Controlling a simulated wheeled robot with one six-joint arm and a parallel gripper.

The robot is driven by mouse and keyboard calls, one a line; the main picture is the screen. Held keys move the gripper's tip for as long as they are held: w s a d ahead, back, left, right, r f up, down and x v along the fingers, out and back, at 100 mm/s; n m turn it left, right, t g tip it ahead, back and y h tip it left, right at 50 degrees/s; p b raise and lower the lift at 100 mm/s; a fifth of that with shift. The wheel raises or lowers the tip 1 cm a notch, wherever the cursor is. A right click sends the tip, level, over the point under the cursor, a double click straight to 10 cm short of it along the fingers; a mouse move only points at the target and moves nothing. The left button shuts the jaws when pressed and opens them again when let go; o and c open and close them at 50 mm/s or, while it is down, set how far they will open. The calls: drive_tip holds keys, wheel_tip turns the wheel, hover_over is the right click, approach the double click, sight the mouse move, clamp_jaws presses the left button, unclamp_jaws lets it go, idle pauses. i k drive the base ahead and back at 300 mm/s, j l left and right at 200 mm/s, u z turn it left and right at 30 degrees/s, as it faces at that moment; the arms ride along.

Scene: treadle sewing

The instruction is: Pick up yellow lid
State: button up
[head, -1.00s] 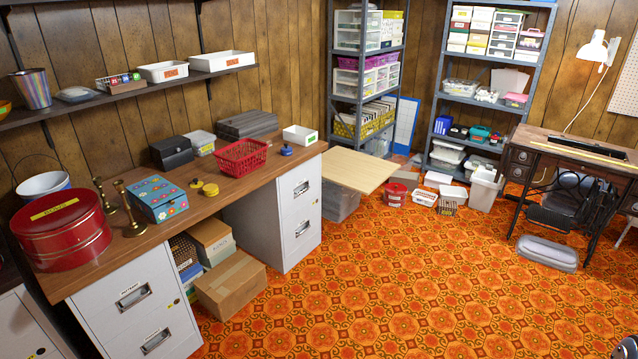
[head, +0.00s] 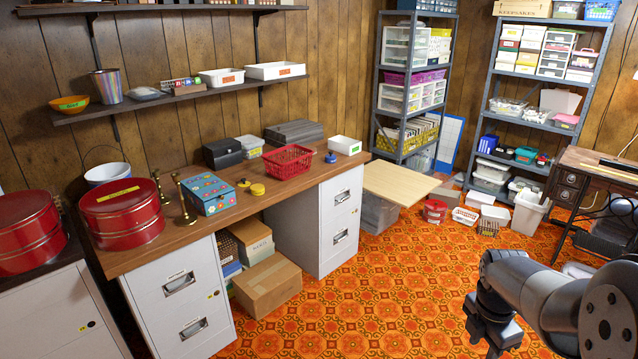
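A round yellow lid (head: 257,189) lies on the wooden desk top, to the right of the blue flowered box (head: 206,193). A smaller yellow piece (head: 243,183) lies just left of it; I cannot tell exactly what it is. My gripper (head: 492,335) hangs in the lower right, over the orange carpet and well away from the desk. Its fingers are dark and small, so I cannot tell whether they are open or shut.
A red basket (head: 288,160), a blue knob-like piece (head: 330,158) and a white bin (head: 345,145) stand right of the lid. Brass candlesticks (head: 184,199) and a red tin (head: 122,214) stand left. A light board (head: 400,183) juts out at the desk's right end. Carpet before the desk is clear.

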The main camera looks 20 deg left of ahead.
sight(243, 183)
drive_tip(key=i+j+u, duration=0.2)
drive_tip(key=u, duration=0.25)
drive_tip(key=i+u, duration=1.1)
drive_tip(key=u, duration=0.25)
drive_tip(key=i+l+u, duration=0.35)
drive_tip(key=i+l, duration=1.55)
